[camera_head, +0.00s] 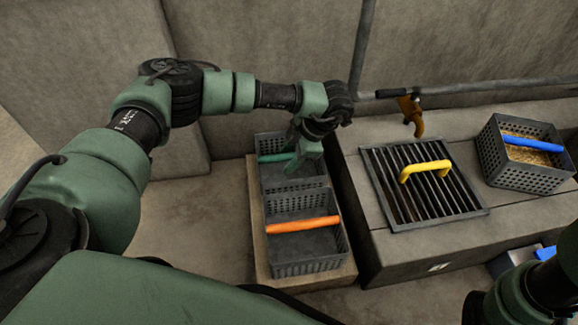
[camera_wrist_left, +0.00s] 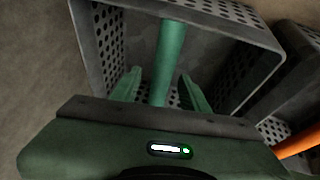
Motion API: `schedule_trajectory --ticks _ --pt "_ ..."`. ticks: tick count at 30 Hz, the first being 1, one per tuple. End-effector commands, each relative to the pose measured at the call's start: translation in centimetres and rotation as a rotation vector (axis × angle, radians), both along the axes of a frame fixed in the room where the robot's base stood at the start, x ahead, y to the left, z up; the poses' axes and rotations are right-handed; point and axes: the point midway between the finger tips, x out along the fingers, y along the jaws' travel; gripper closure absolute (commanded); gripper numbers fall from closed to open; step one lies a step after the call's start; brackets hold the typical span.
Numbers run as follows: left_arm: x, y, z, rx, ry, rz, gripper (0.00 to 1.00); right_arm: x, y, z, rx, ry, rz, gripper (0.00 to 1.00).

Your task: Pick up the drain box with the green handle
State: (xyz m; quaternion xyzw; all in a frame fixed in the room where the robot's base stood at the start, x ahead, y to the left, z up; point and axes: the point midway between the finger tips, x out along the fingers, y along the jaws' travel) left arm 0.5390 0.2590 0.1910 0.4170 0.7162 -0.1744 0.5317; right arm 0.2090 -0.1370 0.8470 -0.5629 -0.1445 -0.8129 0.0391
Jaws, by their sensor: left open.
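The drain box with the green handle (camera_head: 277,157) is a grey perforated basket at the back of a low stone block, left of the middle in the head view. In the left wrist view the box (camera_wrist_left: 245,40) lies ahead, with its green handle (camera_wrist_left: 170,55) running between my fingers. My left gripper (camera_head: 303,160) is open, pointing down at the box, with its fingers (camera_wrist_left: 155,90) on either side of the handle. Whether they touch the handle I cannot tell. My right gripper is out of view; only part of my right arm shows at the lower right.
A box with an orange handle (camera_head: 303,224) stands directly in front. To the right, a stone counter (camera_head: 440,245) carries a grate with a yellow handle (camera_head: 426,170) and a grain-filled box with a blue handle (camera_head: 532,143). A pipe (camera_head: 470,88) and tap (camera_head: 411,115) are behind.

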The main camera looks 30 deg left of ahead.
Motion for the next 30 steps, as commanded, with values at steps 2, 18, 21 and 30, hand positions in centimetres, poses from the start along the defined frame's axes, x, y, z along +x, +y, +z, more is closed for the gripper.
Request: schedule_trajectory --ticks 2,18,21,30 --pt "-0.01 -0.01 -0.1 0.0 0.0 0.0 0.55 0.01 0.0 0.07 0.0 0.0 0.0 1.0" --pt "-0.03 -0.03 -0.21 0.0 0.0 -0.001 1.0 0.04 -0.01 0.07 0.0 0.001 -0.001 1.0" --pt "-0.04 -0.03 -0.21 0.0 0.0 -0.001 1.0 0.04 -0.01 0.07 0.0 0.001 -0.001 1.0" --pt "-0.05 -0.05 -0.23 -0.001 0.001 -0.001 1.0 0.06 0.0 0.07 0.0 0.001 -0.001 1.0"
